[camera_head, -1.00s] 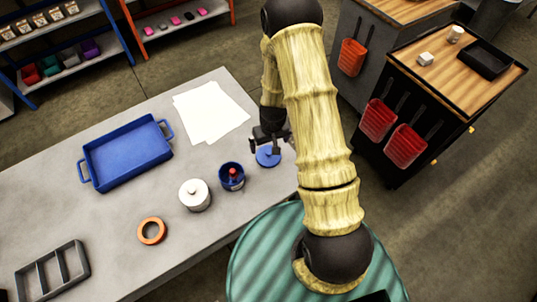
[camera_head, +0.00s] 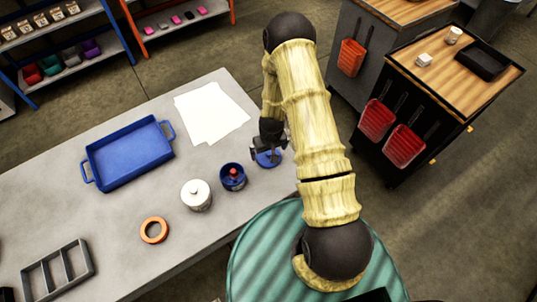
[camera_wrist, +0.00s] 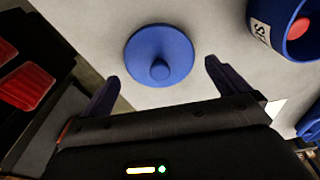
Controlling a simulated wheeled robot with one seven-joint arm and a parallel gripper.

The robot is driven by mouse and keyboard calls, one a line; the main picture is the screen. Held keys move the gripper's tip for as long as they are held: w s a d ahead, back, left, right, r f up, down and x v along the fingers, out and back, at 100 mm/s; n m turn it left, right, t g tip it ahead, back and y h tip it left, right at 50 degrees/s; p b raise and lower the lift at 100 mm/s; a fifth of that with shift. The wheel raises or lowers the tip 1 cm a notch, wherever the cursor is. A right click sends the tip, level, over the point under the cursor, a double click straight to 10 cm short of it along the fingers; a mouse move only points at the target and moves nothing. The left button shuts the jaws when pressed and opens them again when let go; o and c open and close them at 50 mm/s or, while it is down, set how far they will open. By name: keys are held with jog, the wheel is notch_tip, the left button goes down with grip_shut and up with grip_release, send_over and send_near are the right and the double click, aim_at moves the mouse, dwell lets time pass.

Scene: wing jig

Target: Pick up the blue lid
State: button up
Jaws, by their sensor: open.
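The blue lid (camera_head: 268,159) is a flat round disc lying on the grey table near its right end. In the wrist view the lid (camera_wrist: 160,55) shows whole, with a small round knob in its middle. My gripper (camera_head: 268,150) is over the lid in the head view and hides part of it. In the wrist view the two dark fingers of my gripper (camera_wrist: 160,82) are spread apart and empty, one on each side of the knob's line, with the lid beyond the fingertips.
A blue canister (camera_head: 232,177) with a red thing inside stands just left of the lid. A white lidded jar (camera_head: 196,195), an orange ring (camera_head: 154,230), a blue tray (camera_head: 128,154), a grey rack (camera_head: 58,271) and white paper (camera_head: 211,113) are also on the table (camera_head: 110,213).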

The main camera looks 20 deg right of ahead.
jog(key=shift+w+f, duration=0.15)
jog(key=shift+f, duration=1)
jog(key=c, duration=0.8)
